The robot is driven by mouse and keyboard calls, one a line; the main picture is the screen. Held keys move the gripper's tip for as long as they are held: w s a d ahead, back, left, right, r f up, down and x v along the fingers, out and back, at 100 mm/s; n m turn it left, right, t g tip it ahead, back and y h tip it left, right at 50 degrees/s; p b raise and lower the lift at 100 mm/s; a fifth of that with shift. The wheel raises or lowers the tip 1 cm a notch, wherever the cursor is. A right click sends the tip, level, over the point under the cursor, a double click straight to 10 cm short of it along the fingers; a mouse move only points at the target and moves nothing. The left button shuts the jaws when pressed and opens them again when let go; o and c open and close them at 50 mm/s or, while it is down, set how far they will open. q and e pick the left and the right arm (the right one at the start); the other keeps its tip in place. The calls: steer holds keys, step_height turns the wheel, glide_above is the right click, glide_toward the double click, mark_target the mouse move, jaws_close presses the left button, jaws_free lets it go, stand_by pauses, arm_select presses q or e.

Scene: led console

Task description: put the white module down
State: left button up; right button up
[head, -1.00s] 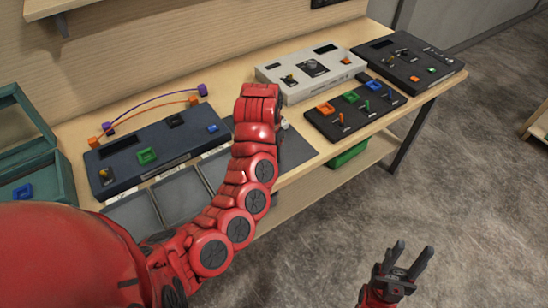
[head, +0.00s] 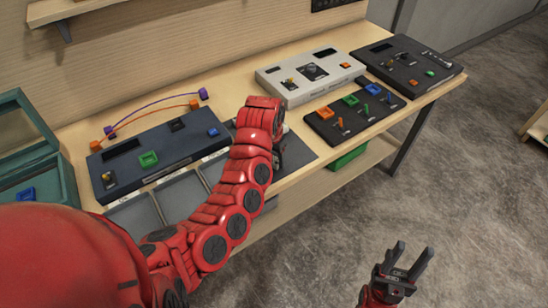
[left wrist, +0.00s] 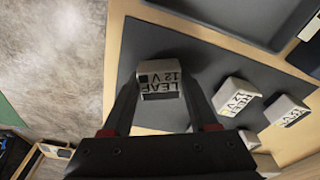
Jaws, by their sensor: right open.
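A white module (left wrist: 160,78) with the label "LEAF 12 V" is between the two fingertips of my left gripper (left wrist: 160,88) in the left wrist view. The fingers touch it on both sides. It is over the dark grey mat (left wrist: 208,62); I cannot tell whether it touches the mat. In the head view my left gripper (head: 279,152) is low over the mat (head: 300,153), mostly hidden behind my wrist, and the module is hidden there. My right gripper (head: 408,263) is open and empty, out over the floor beyond the table's front.
A dark blue console (head: 165,158), grey trays (head: 135,215), a white console (head: 310,75) and a black switch panel (head: 352,112) surround the mat.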

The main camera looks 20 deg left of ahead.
arm_select(q)
steer(key=o, duration=0.4)
